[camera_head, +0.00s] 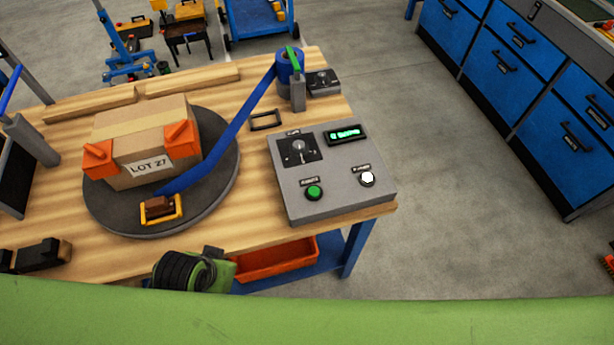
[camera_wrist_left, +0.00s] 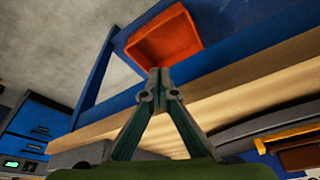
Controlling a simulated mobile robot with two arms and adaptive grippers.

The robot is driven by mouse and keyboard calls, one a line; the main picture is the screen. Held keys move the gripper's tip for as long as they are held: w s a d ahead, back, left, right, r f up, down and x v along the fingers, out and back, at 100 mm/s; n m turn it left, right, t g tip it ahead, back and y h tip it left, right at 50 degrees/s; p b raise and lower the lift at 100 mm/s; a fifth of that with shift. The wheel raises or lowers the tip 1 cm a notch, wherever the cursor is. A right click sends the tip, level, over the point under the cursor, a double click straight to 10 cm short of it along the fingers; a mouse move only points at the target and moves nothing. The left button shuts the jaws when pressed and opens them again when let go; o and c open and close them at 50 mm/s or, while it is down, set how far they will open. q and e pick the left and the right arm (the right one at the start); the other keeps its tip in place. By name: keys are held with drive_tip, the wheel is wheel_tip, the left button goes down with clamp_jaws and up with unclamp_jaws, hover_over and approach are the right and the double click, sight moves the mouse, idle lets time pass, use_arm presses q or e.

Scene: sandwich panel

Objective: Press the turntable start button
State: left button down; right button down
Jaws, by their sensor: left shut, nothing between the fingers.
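A grey control panel (camera_head: 330,188) sits on the table's right front corner. It has a green button (camera_head: 314,193) at front left, a white button (camera_head: 367,179) at front right, a dark knob (camera_head: 299,150) and a lit green display (camera_head: 346,134). The button labels are too small to read surely. The round dark turntable (camera_head: 222,170) carries a cardboard box (camera_head: 160,122) marked LOT 27. In the left wrist view my left gripper (camera_wrist_left: 160,76) is shut and empty, its fingertips together in front of the table edge. Its fingertips cannot be made out in the head view. My right gripper is not in view.
A blue strap (camera_head: 225,138) runs from the turntable to a blue roll (camera_head: 289,65). An orange bin (camera_head: 275,261) sits below the wooden table top (camera_head: 258,232). Blue drawers (camera_head: 505,65) stand at the right, with open floor (camera_head: 450,240) between.

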use_arm(q)
drive_tip(key=shift+m+t+h, duration=0.4)
drive_tip(key=shift+m+h, duration=0.1)
drive_tip(key=shift+m, duration=0.1)
drive_tip(key=w+r, duration=0.1)
drive_tip(key=r, duration=0.1)
drive_tip(key=d+r, duration=0.1)
drive_tip(key=r, duration=0.1)
drive_tip(key=w+d+r, duration=0.1)
drive_tip(key=r, duration=0.1)
drive_tip(key=shift+w+r+p, duration=0.25)
drive_tip(key=shift+w+p, duration=0.05)
drive_tip(key=shift+p, duration=0.05)
drive_tip(key=w+d+r+m+h, duration=0.3)
drive_tip(key=w+d+r+m, duration=0.1)
drive_tip(key=w+r+m, duration=0.1)
drive_tip(key=w+d+r+m+g+h, duration=0.1)
drive_tip(key=w+d+r+m+h, duration=0.3)
drive_tip(key=w+r, duration=0.3)
wheel_tip(320, 180, up, 3)
drive_tip(key=shift+w+d+f+m, duration=0.1)
drive_tip(key=shift+w+d+m, duration=0.1)
drive_tip(key=shift+d+m, duration=0.55)
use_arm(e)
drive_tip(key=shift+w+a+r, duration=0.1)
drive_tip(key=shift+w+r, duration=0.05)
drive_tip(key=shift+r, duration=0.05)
use_arm(q)
drive_tip(key=shift+a, duration=0.15)
